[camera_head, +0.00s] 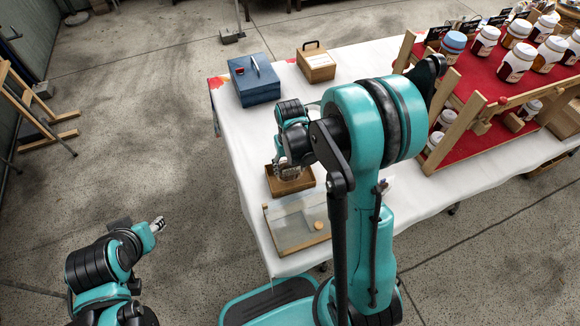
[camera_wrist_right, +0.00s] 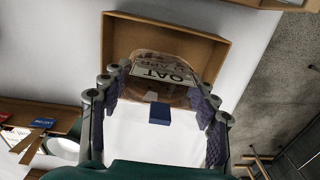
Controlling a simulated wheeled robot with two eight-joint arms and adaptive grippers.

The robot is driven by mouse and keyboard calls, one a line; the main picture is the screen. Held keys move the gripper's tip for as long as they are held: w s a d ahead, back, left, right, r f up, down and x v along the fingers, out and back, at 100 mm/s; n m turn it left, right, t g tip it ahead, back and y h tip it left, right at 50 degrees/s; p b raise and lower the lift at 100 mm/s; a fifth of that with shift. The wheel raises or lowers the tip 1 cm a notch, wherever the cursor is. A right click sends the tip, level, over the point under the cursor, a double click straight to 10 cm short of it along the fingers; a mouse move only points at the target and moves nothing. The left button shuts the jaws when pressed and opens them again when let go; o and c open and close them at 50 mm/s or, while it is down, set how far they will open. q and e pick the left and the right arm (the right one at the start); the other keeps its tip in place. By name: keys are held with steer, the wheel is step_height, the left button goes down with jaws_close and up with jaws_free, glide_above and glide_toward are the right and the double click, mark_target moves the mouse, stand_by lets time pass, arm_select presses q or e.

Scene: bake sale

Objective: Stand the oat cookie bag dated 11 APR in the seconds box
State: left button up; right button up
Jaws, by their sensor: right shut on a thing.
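My right gripper (camera_head: 288,171) is shut on a clear oat cookie bag (camera_wrist_right: 160,65), which sits between its two fingers in the wrist view. The bag's white label reads OAT and APR upside down; I cannot read the day surely. A brown open box (camera_head: 293,189) on the white table lies under the gripper, and its wall (camera_wrist_right: 215,52) shows behind the bag in the wrist view. The bag is at the box's opening; I cannot tell whether it touches the floor of the box. My left gripper (camera_head: 158,225) is off the table at the left, its fingers too small to judge.
A shallow wooden tray (camera_head: 285,247) with a round piece lies in front of the box. A blue cash box (camera_head: 255,82) and a wooden box (camera_head: 316,66) stand behind. A tiered rack (camera_head: 447,118) of jars stands at the right. White tablecloth is clear at the left.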

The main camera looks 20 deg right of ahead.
steer(key=shift+f+b, duration=0.35)
steer(key=shift+f, duration=0.05)
steer(key=o, duration=0.9)
step_height(320, 180, up, 10)
steer(key=p, duration=0.7)
steer(key=shift+r+p, duration=0.15)
steer(key=shift+p, duration=0.2)
